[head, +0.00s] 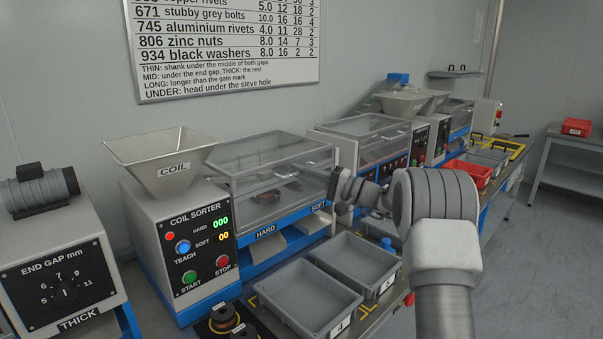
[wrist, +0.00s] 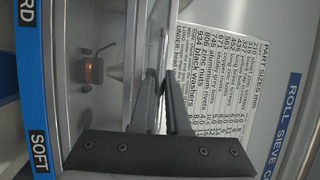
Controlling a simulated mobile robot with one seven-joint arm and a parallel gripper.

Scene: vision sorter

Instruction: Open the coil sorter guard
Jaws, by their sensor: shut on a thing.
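The coil sorter (head: 190,245) stands at the left with its steel COIL hopper on top. Its clear guard (head: 262,150) is a grey-framed box over the work area, right of the hopper. My gripper (head: 332,180) is at the guard's front right side, partly hidden by its own wrist. In the wrist view my gripper (wrist: 160,82) is shut on a bar of the guard (wrist: 157,35). An orange-lit part (wrist: 95,68) shows inside the sorter. How far the guard is raised is hard to tell.
Grey trays (head: 305,298) stand on the bench before the sorter. Other sorters with clear covers (head: 365,127) stand further right, with a red tray (head: 468,170) beyond. The END GAP box (head: 65,285) is at left. A parts chart (head: 225,40) hangs behind.

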